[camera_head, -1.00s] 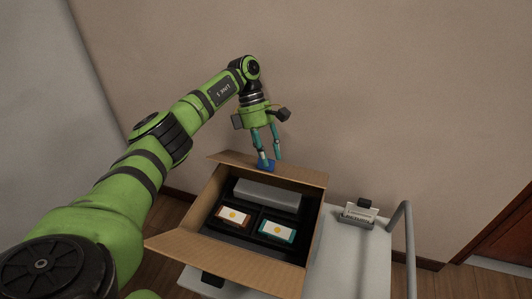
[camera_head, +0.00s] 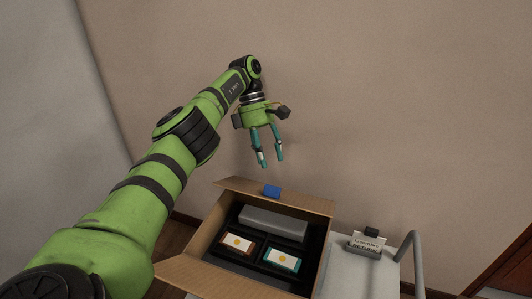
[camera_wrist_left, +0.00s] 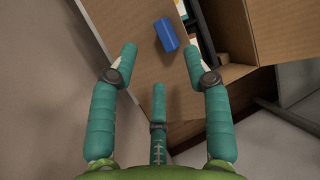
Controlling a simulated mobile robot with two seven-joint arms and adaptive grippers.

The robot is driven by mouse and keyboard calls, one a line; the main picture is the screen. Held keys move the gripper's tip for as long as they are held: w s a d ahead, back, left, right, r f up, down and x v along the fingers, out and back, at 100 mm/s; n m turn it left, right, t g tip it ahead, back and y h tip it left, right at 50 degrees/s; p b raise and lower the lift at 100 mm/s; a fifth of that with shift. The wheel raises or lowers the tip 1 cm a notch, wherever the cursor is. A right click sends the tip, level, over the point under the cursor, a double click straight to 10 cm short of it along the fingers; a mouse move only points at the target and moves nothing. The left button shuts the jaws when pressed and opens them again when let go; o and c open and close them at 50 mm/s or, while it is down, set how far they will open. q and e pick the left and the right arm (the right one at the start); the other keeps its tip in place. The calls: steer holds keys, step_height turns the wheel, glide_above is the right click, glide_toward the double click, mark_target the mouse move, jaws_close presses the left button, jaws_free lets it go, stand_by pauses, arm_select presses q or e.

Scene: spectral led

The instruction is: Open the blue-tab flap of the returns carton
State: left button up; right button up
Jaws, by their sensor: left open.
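The returns carton (camera_head: 319,250) is an open brown cardboard box in the lower middle of the head view. Its far flap (camera_head: 240,186) is folded outward and carries the blue tab (camera_head: 272,191) near its middle. A near flap (camera_head: 200,275) is also folded out. My left gripper (camera_head: 271,160), with teal fingers, is open and empty above and behind the tab, apart from it. In the left wrist view, the blue tab (camera_wrist_left: 165,35) lies on the brown flap (camera_wrist_left: 150,65) just beyond the spread fingers (camera_wrist_left: 161,58). My right gripper is not in view.
Inside the carton are a grey block (camera_head: 272,222) and two cards, one brown-edged (camera_head: 238,243) and one teal-edged (camera_head: 282,260). The carton stands on a grey cart (camera_head: 365,278) with a rail (camera_head: 412,255). A labelled sign (camera_head: 367,244) stands right. A bare wall is behind.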

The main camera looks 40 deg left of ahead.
arm_select(q)
steer(key=shift+a+r, duration=0.15)
steer(key=shift+r, duration=0.1)
steer(key=shift+c, duration=0.4)
